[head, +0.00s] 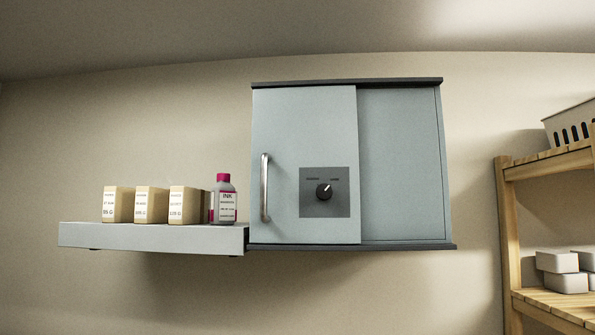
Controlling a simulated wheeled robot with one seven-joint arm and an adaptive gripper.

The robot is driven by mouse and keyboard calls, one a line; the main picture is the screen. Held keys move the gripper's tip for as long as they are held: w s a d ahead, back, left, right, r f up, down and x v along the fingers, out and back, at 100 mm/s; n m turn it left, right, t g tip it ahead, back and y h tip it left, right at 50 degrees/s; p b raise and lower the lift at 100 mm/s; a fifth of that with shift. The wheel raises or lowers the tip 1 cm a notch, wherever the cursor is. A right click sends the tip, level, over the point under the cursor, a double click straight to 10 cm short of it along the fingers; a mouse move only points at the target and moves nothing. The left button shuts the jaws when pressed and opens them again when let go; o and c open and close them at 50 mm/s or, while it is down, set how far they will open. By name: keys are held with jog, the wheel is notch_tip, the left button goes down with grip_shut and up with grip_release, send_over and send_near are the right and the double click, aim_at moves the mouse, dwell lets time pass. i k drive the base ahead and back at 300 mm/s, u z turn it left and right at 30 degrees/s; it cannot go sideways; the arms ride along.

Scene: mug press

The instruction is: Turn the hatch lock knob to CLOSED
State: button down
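The hatch lock knob (324,192) is a small round black knob with a white pointer mark. It sits on a dark grey square plate (342,206) on the front of a pale blue-grey sliding door (305,120). Two small labels stand above the knob, too small to read. The pointer tilts up and to the right, toward the right label. The door covers the left part of a wall cabinet (400,165) and has a vertical metal handle (265,188) at its left. My gripper is not in view.
A wall shelf (150,236) left of the cabinet holds several tan boxes (150,205) and an ink bottle (224,200) with a magenta cap. A wooden rack (510,240) with a basket (570,124) and pale blocks (567,282) stands at the right. The space before the door looks clear.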

aim_at(325, 192)
jog(key=z, duration=3.55)
jog(key=k, duration=1.7)
jog(key=u, duration=2.2)
